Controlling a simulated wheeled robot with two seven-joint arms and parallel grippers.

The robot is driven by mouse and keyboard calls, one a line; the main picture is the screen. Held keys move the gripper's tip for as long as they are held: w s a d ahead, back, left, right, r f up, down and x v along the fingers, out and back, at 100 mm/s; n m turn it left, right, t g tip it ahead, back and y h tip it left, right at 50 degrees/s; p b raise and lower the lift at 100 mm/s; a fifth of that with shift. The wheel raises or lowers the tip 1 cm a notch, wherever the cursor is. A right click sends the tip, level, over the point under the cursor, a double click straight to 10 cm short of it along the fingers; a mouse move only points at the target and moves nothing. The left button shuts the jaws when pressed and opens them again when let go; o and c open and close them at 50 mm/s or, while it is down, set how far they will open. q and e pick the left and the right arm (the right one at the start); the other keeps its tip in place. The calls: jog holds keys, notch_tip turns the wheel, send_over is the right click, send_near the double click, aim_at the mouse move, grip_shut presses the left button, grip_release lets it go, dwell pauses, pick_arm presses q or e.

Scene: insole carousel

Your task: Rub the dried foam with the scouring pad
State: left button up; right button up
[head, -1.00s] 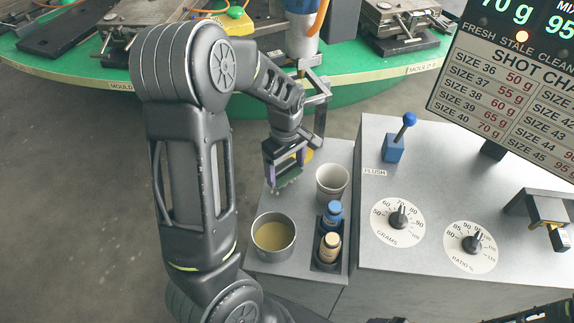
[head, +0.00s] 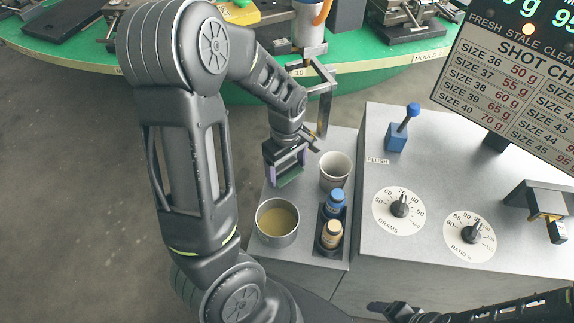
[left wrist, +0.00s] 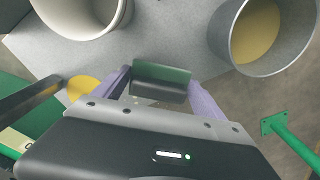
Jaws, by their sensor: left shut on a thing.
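My left gripper (head: 287,176) is shut on the scouring pad (head: 290,182), a small dark green block. In the left wrist view the pad (left wrist: 162,74) sits between the two purple fingers. The gripper is over the grey side shelf, left of the white cup and behind the metal pot. I cannot tell whether the pad touches the shelf. A yellow patch (left wrist: 84,88) beside a finger in the left wrist view may be the dried foam; the gripper hides it in the head view. Part of my right arm shows at the lower right, its gripper unclear.
A white cup (head: 335,165), a metal pot (head: 264,232) of yellowish liquid and a dark holder (head: 320,262) with two bottles crowd the shelf (head: 345,140). A bracket (head: 325,105) stands behind. The dial console (head: 440,180) is at right, the green carousel (head: 100,66) behind.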

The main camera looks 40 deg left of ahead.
pick_arm(q)
jog(key=shift+r, duration=0.2)
jog(key=shift+f, duration=0.1)
jog(key=shift+w+a, duration=0.5)
jog(key=shift+w, duration=0.3)
jog(key=shift+w+a, duration=0.3)
jog(key=shift+w, duration=0.25)
jog(key=shift+w+a, duration=0.25)
jog(key=shift+w, duration=0.25)
jog(key=shift+w+a+b, duration=0.2)
jog(key=shift+w+a, duration=0.1)
jog(key=shift+w, duration=0.25)
jog(key=shift+w+a+b, duration=0.15)
jog(key=shift+w+a, duration=0.15)
jog(key=shift+w, duration=0.25)
jog(key=shift+w+a+r, duration=0.2)
jog(key=shift+w+a, duration=0.15)
jog(key=shift+w, duration=0.25)
jog(key=shift+w+r, duration=0.1)
jog(key=shift+w, duration=0.05)
